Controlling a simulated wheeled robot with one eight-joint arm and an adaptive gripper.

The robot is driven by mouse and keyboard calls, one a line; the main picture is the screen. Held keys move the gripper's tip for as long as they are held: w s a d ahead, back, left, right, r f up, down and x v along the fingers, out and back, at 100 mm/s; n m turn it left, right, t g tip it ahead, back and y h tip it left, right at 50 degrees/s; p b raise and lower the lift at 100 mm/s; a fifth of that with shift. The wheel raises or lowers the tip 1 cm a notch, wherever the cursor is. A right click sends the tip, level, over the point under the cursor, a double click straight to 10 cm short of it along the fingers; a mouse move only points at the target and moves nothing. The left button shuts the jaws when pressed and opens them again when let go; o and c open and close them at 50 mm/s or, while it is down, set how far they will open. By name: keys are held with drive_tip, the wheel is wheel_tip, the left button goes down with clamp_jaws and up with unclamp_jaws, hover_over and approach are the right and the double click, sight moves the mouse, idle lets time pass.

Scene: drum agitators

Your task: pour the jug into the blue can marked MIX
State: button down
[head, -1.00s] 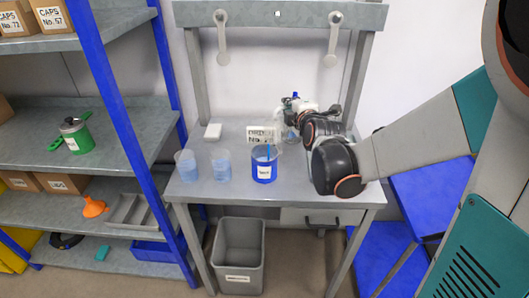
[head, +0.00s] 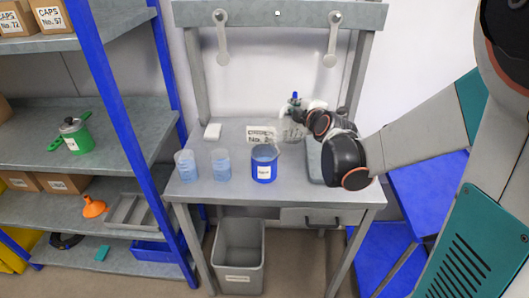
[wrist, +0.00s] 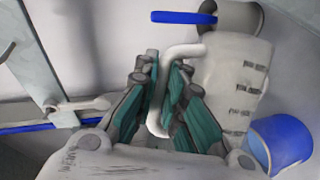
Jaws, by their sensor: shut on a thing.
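My gripper (wrist: 162,105) is shut on the pale handle (wrist: 156,112) of the jug (wrist: 235,90), whose whitish body with dark marks fills the right of the wrist view. In the head view the jug (head: 291,130) is a translucent shape below my gripper, partly hidden by the wrist, above the back right of the bench. Its exact tilt is hard to tell. A blue can (head: 264,170) with a white label stands upright at the bench's front middle, to the left of and in front of the jug. The label's lettering is too small to read.
Two clear beakers (head: 186,165) (head: 221,163) with bluish contents stand left of the can. A lettered card (head: 261,135) stands behind it. A grey bin (head: 239,250) is under the bench (head: 215,195). Shelves (head: 110,125) stand at the left.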

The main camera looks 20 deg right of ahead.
drive_tip(key=shift+d, duration=0.15)
drive_tip(key=w+d+f+m+g+y+b, duration=0.3)
drive_tip(key=d+f+m+y+b, duration=0.4)
drive_tip(key=d+f+m, duration=0.3)
drive_tip(key=shift+f+b, duration=0.55)
drive_tip(key=shift+f, duration=0.5)
drive_tip(key=shift+w+d, duration=0.1)
